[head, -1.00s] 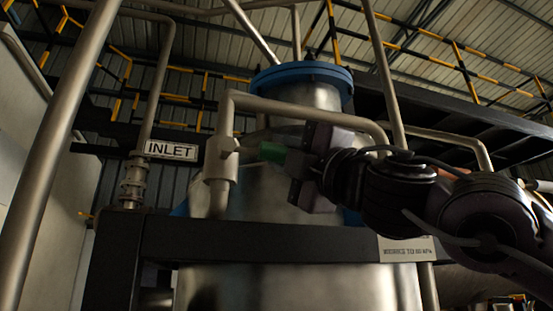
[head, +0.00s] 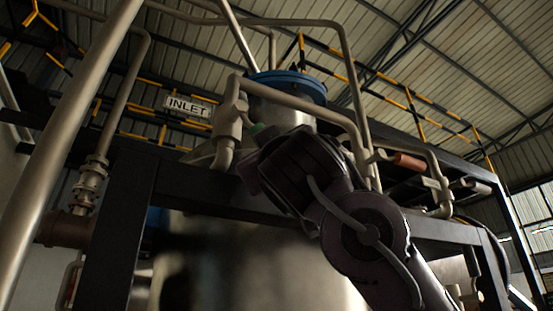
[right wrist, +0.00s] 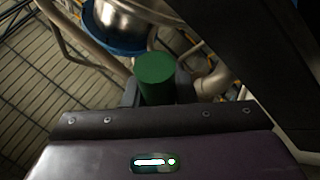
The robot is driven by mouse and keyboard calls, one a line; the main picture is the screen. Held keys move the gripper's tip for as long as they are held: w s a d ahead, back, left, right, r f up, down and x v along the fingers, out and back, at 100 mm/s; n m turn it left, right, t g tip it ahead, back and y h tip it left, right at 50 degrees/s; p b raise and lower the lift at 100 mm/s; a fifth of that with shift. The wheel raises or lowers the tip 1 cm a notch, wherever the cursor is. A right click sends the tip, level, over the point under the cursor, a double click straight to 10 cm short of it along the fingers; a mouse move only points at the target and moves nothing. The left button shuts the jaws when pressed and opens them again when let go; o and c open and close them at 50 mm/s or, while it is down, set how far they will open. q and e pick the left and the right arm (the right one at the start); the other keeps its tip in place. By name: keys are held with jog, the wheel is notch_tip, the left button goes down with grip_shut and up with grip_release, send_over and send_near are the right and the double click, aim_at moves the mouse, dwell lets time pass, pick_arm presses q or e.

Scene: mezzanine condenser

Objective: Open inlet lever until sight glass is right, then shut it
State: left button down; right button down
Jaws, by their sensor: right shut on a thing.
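The inlet valve (head: 229,122) sits on a grey pipe, right of the white INLET sign (head: 187,106). Its lever has a green grip (right wrist: 156,78), which stands between the fingers in the right wrist view. My right gripper (right wrist: 157,92) is shut on this green grip. In the head view only a little of the green shows beside the valve; my gripper and wrist cover the rest. I cannot make out a sight glass in either view. My left gripper is not in view.
A second valve handle with an orange-red grip (head: 408,161) sticks out to the right of my right arm. A dark frame beam (head: 190,183) crosses in front of the large metal vessel (head: 225,255). A thick diagonal pipe (head: 75,150) stands at the left.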

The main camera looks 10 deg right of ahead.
jog(key=m+h, duration=0.1)
jog(key=a+m+h, duration=0.1)
jog(key=m, duration=0.1)
jog(key=shift+s+a+f+h+b, duration=0.15)
jog(key=shift+s+f+h+b, duration=0.15)
jog(key=shift+f+h, duration=0.1)
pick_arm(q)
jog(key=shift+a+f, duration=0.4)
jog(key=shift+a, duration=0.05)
pick_arm(e)
jog(key=shift+s+a+f+m+g+h, duration=0.1)
jog(key=shift+s+a+m+g+h, duration=0.1)
jog(key=shift+a+m+g+h, duration=0.85)
jog(key=shift+s+f+m+g+h, duration=0.15)
jog(key=shift+m+h, duration=0.4)
jog(key=shift+m, duration=1.15)
jog(key=shift+s+a+f+m+g+h, duration=0.1)
jog(key=shift+s+a+m+g+h, duration=0.15)
jog(key=shift+a+m+g+h, duration=0.8)
jog(key=shift+d+m+t+y, duration=0.25)
jog(key=shift+d+m+t, duration=0.15)
jog(key=shift+d+t, duration=0.05)
jog(key=c, duration=1.5)
grip_release()
jog(key=shift+w, duration=0.1)
jog(key=o, duration=0.3)
jog(key=shift+a+f, duration=0.1)
jog(key=shift+a, duration=0.05)
